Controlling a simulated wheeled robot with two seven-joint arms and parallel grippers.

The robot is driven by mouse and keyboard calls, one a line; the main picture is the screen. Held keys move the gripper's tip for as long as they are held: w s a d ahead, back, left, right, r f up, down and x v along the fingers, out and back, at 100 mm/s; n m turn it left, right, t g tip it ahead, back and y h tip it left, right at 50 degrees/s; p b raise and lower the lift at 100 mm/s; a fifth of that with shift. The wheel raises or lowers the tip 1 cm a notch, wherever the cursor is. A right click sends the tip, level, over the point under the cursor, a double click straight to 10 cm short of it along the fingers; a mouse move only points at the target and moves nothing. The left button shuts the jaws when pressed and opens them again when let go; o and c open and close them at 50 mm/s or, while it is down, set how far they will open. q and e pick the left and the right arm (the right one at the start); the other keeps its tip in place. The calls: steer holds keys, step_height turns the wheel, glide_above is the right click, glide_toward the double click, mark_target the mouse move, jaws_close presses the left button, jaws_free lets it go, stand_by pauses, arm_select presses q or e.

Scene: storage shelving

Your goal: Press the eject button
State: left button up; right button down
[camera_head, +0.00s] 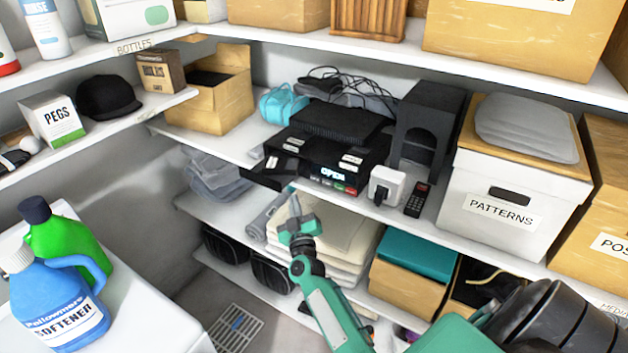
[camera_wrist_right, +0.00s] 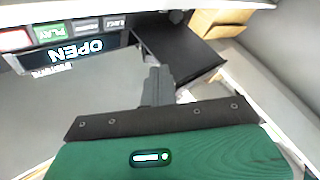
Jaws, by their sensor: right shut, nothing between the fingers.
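A black disc player (camera_head: 375,160) stands on the middle shelf, its lit display (camera_head: 334,173) reading OPEN. Its disc tray (camera_head: 268,174) sticks out at the left of its front; the tray also shows in the wrist view (camera_wrist_right: 185,55). A row of small buttons lies below the display, with a green button (camera_wrist_right: 48,33), a red button (camera_wrist_right: 14,39) and grey buttons (camera_wrist_right: 100,24) whose labels I cannot read surely. My right gripper (camera_head: 297,203) is shut and empty, in front of and below the player, apart from the buttons. My left gripper is out of view.
A white plug adapter (camera_head: 386,187) and a black remote (camera_head: 417,200) lie right of the player. Folded cloths (camera_head: 340,245) fill the shelf below. Bottles (camera_head: 60,300) stand at lower left.

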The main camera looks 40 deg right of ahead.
mark_target(310, 189)
steer(key=shift+w+d+b, duration=0.4)
steer(key=shift+w+d, duration=0.1)
steer(key=shift+d, duration=0.75)
steer(key=shift+w+d+b, duration=0.45)
steer(key=shift+w+d, duration=0.1)
steer(key=shift+d, duration=0.65)
steer(key=shift+w+d+b, duration=0.4)
steer(key=shift+w+d, duration=0.1)
steer(key=shift+d, duration=0.75)
steer(key=shift+d, duration=0.15)
steer(key=shift+w+d, duration=0.15)
steer(key=shift+d, duration=0.1)
steer(key=shift+w+d, duration=0.15)
steer(key=shift+d, duration=0.2)
steer(key=shift+a, duration=0.1)
steer(key=shift+s+a+p, duration=0.35)
steer(key=shift+a+p, duration=0.25)
steer(key=shift+a, duration=0.05)
